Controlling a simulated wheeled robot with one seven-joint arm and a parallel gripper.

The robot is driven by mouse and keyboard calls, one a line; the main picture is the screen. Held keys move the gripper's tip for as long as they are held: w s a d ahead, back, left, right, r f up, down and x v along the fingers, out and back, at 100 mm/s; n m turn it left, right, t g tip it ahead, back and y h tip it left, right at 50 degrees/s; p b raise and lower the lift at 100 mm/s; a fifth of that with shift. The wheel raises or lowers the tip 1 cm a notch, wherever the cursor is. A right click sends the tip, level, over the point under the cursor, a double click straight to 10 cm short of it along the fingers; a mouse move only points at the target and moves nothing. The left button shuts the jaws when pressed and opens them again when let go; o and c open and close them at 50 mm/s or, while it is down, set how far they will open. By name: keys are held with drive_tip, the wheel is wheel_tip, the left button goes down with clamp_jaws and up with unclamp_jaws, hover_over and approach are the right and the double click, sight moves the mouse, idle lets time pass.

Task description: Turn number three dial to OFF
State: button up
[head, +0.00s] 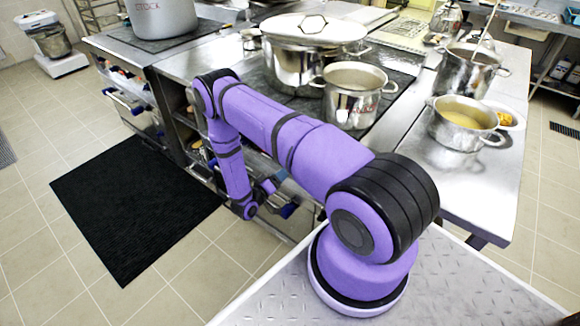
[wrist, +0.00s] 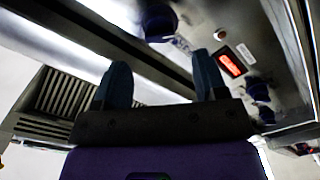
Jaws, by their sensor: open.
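Dark blue dials sit on the steel front panel in the wrist view. One dial (wrist: 158,22) is at the top, beyond my fingertips. Another dial (wrist: 260,90) is to the right, past a red lit display (wrist: 231,63). A further dial (wrist: 267,116) sits just below that one. I cannot read which is number three, nor its setting. My gripper (wrist: 161,66) is open, its two blue-grey fingers apart with nothing between them. In the head view my gripper (head: 266,188) is low against the cooker front, partly hidden by my arm. A blue dial (head: 288,210) shows beside it.
Steel pots stand above on the cooker, including a large lidded pot (head: 300,62) and a smaller open pot (head: 354,105). A vent grille (wrist: 62,95) is at left in the wrist view. A black mat (head: 135,205) lies on the open floor.

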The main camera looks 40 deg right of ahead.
drive_tip(key=d, duration=0.5)
drive_tip(key=w+d, duration=0.1)
drive_tip(key=d, duration=0.1)
drive_tip(key=shift+d, duration=0.25)
drive_tip(key=c, duration=0.9)
